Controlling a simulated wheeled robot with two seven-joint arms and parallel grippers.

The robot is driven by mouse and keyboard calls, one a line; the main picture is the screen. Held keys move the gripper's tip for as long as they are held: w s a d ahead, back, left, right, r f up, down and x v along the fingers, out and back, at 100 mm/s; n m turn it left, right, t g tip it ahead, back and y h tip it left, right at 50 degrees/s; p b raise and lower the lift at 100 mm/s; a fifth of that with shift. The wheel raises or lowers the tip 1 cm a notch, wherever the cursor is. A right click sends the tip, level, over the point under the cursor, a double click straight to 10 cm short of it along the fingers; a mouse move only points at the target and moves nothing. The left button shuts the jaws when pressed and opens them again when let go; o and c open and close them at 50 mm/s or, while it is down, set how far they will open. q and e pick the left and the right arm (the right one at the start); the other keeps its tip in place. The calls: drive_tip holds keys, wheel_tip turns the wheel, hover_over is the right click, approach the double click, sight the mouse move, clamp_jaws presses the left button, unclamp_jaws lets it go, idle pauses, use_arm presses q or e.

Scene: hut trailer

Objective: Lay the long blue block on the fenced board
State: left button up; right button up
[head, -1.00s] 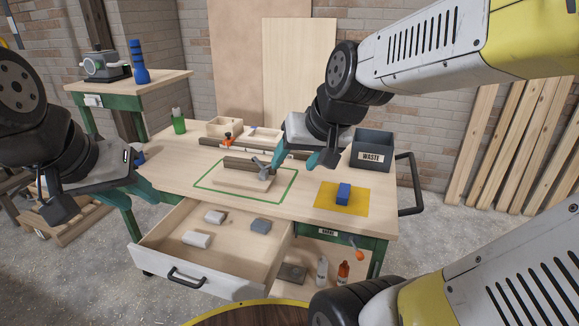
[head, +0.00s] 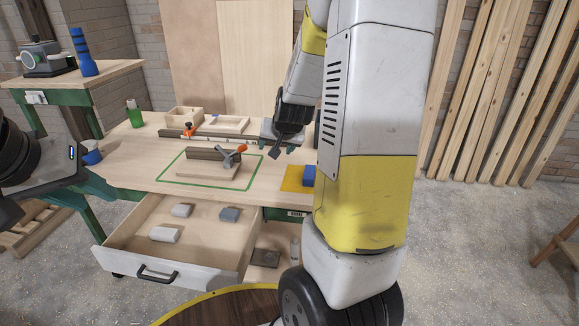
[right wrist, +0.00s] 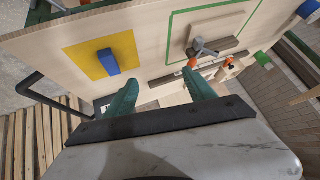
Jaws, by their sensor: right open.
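The long blue block (head: 308,176) lies on a yellow mat (head: 290,185) at the bench's right side, partly hidden by my right arm. The block also shows on the mat in the right wrist view (right wrist: 108,62). The fenced board (head: 205,173) is a pale board inside a green outline, with a dark bar (head: 203,153) along its back and a grey lever clamp (head: 231,157) at its right end. My right gripper (right wrist: 162,86) is open and empty above the bench, between board and mat.
An open drawer (head: 190,240) with several grey blocks juts out in front. Wooden trays (head: 225,123), an orange-handled clamp (head: 189,130) and a green bottle (head: 135,115) stand at the back. My right arm covers the bench's right end.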

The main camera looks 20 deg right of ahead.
drive_tip(key=w+d+f+m+h, duration=0.1)
drive_tip(key=w+d+f+h, duration=0.1)
drive_tip(key=w+d+f, duration=0.35)
drive_tip(key=h, duration=0.3)
approach(309, 172)
drive_tip(key=shift+w+d+f+t, duration=0.15)
drive_tip(key=shift+w+d+f, duration=0.15)
drive_tip(key=shift+f, duration=0.25)
drive_tip(key=shift+w+d+f+t, duration=0.2)
drive_tip(key=shift+w+f, duration=0.2)
drive_tip(key=shift+f, duration=0.2)
drive_tip(key=x, duration=0.7)
drive_tip(key=shift+w+d+f, duration=0.2)
drive_tip(key=shift+d, duration=0.1)
drive_tip(key=shift+c, duration=0.2)
clamp_jaws()
